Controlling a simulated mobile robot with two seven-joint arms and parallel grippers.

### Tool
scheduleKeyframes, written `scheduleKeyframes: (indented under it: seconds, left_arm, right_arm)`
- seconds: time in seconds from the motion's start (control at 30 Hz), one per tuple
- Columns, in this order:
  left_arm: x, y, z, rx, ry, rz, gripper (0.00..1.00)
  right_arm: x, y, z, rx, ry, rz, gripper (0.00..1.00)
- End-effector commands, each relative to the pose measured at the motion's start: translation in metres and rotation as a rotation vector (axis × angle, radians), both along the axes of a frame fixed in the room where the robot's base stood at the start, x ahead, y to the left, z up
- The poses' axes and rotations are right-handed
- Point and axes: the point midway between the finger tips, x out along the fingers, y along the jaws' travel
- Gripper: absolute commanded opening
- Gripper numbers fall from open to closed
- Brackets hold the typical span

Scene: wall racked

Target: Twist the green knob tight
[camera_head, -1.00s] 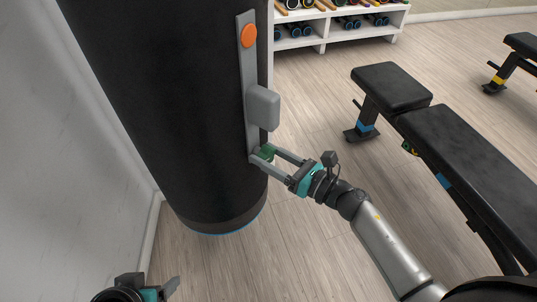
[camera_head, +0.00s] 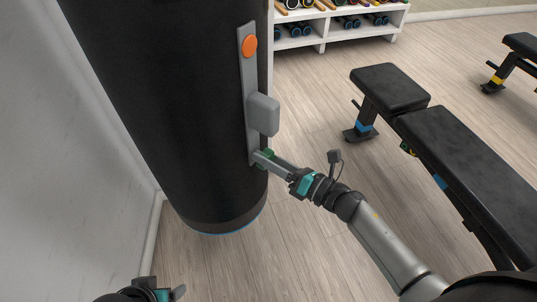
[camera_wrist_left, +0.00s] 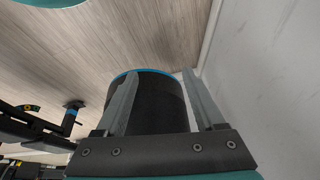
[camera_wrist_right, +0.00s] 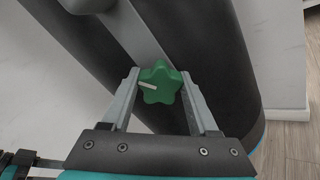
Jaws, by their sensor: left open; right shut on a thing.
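The green knob (camera_wrist_right: 160,82) is star-shaped with a pale mark across its face. It sits at the lower end of a grey strip (camera_head: 249,90) on the big black cylinder (camera_head: 170,100). In the head view only part of the knob (camera_head: 264,155) shows beside the fingertips. My right gripper (camera_head: 266,160) is shut on the knob, with one finger on each side of it in the right wrist view (camera_wrist_right: 160,84). My left gripper (camera_head: 178,294) is open and empty at the bottom left; the left wrist view shows its parted fingers (camera_wrist_left: 157,85) with the cylinder's base beyond.
An orange disc (camera_head: 250,46) and a grey block (camera_head: 264,114) sit on the strip above the knob. A black bench (camera_head: 465,150) stands to the right. A white rack (camera_head: 345,35) with dumbbells is at the back. A pale wall (camera_head: 60,190) borders the left.

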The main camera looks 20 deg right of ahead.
Motion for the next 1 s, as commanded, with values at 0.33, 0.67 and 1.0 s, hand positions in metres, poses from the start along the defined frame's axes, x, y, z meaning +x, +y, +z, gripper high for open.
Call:
scheduleKeyframes:
  seconds: [0.33, 0.67, 1.0]
  left_arm:
    - [-0.006, 0.0, -0.032, 0.007, 0.05, -0.002, 0.71]
    - [-0.012, 0.002, -0.053, 0.011, 0.078, -0.003, 0.71]
    - [-0.016, 0.002, -0.062, 0.013, 0.091, -0.004, 0.71]
  right_arm:
    - [0.0, 0.0, 0.001, 0.254, 0.193, 0.0, 0.05]
    - [0.0, -0.001, 0.0, 0.427, 0.323, 0.0, 0.05]
    - [0.0, -0.001, -0.001, 0.501, 0.377, 0.0, 0.05]
